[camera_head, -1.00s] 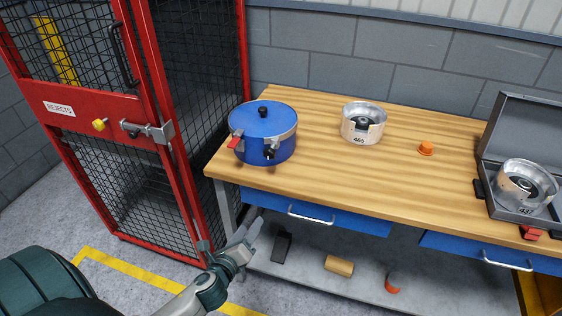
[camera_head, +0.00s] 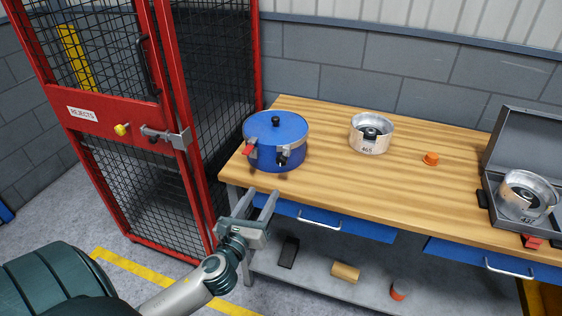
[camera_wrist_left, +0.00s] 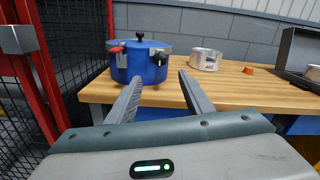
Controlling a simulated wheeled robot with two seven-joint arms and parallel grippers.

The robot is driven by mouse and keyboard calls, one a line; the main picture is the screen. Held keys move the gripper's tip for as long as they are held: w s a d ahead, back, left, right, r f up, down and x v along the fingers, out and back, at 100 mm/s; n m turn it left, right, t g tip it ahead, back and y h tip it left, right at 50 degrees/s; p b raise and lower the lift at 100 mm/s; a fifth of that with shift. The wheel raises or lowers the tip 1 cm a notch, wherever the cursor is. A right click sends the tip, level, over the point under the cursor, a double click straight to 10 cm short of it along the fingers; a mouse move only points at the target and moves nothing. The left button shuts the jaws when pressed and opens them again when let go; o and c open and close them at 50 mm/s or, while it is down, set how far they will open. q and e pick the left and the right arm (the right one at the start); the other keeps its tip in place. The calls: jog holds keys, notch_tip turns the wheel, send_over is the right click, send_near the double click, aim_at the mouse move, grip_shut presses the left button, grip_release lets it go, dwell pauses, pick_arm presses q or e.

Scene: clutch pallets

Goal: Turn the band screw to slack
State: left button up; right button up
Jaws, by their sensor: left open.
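A blue lidded pot (camera_head: 276,143) with a metal band stands at the left end of the workbench. A black knob, which looks like the band screw (camera_head: 283,158), sits on the band at its front, and a red lever (camera_head: 247,150) is to the left of it. In the left wrist view the pot (camera_wrist_left: 148,66) is straight ahead, with the dark knob (camera_wrist_left: 161,57) on its right side. My left gripper (camera_head: 258,202) is open and empty, below and in front of the pot, apart from it. My right gripper is not in view.
The wooden bench (camera_head: 340,180) also holds a metal drum marked 465 (camera_head: 369,145), an orange cap (camera_head: 430,159) and an open grey case (camera_head: 488,205) with another drum. A red mesh cage (camera_head: 185,140) stands close on the left. Blue drawers (camera_head: 345,222) are below.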

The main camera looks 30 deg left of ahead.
aim_at(280, 163)
pick_arm(q)
jog(key=p+x, duration=0.3)
jog(key=x, duration=1.3)
jog(key=shift+w, duration=0.1)
jog(key=c, duration=1)
